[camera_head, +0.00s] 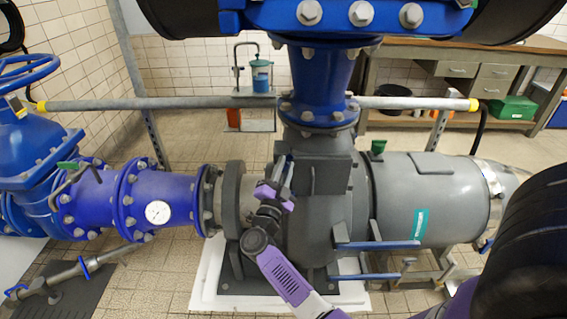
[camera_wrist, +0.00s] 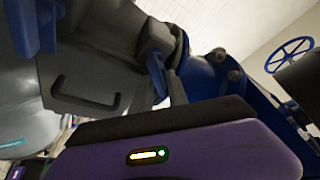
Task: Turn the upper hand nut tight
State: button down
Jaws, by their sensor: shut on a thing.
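My gripper (camera_head: 282,172) is in front of the grey pump housing (camera_head: 322,210), at the left side of its upright middle part. Its purple and dark body reaches up from below, and its narrow fingers point upward. The fingers are shut on the upper hand nut, which they largely hide in the head view. In the wrist view the purple gripper body (camera_wrist: 180,152) fills the bottom. A grey blocky piece (camera_wrist: 157,38) shows by the fingers, close to the grey housing. How far the nut is turned cannot be told.
Blue flanged pipe with a white dial gauge (camera_head: 158,212) joins the pump at left. Blue bars (camera_head: 378,245) stick out at lower right. A grey rail (camera_head: 180,103) runs behind, and a blue flange (camera_head: 345,14) hangs overhead. A workbench (camera_head: 450,55) stands far back.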

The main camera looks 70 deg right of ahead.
jog(key=m+p, duration=0.1)
jog(key=m, duration=0.1)
jog(key=m+g+y+p, duration=0.1)
jog(key=m, duration=0.2)
jog(key=shift+s+f+g, duration=0.1)
jog(key=shift+s+g, duration=0.1)
jog(key=shift+g, duration=0.1)
jog(key=shift+s+d+f+m+g+y+p, duration=0.15)
jog(key=shift+m+y+p, duration=0.35)
jog(key=shift+m, duration=0.6)
jog(key=shift+w+a+f+m+g+y+p, duration=0.2)
jog(key=shift+m+y+p, duration=0.3)
jog(key=shift+m, duration=0.6)
jog(key=shift+f, duration=0.15)
jog(key=c, duration=1.5)
grip_release()
jog(key=a, duration=0.7)
jog(key=shift+a, duration=0.25)
